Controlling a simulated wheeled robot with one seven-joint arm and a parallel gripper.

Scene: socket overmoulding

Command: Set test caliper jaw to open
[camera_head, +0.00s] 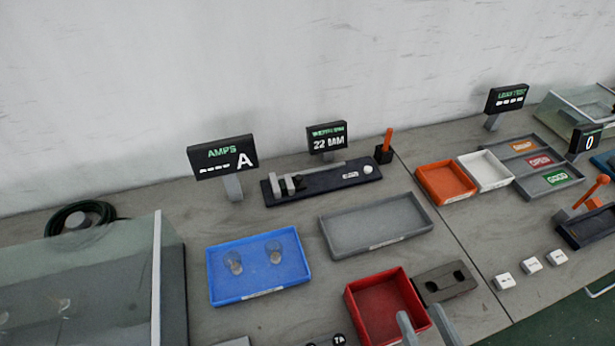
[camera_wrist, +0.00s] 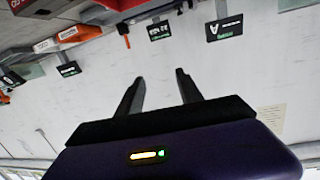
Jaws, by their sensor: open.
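The test caliper (camera_head: 322,182) is a dark bar on the bench with light grey upright jaws at its left end and a round white knob at its right end. The jaws look slightly apart, with dark parts around them; the exact gap is too small to tell. Its display (camera_head: 327,141) reads 22 MM. My gripper (camera_wrist: 157,78) is open and empty in the wrist view, its two fingers pointing toward the wall. In the head view, two grey fingertips (camera_head: 424,324) show at the bottom edge, in front of the red tray, well apart from the caliper.
A grey tray (camera_head: 377,246) lies in front of the caliper, with a blue tray (camera_head: 220,286) holding two clear parts to its left. A red tray (camera_head: 372,280) and dark block (camera_head: 443,272) are nearer. An orange-handled lever (camera_head: 387,140) stands beside the caliper's right end.

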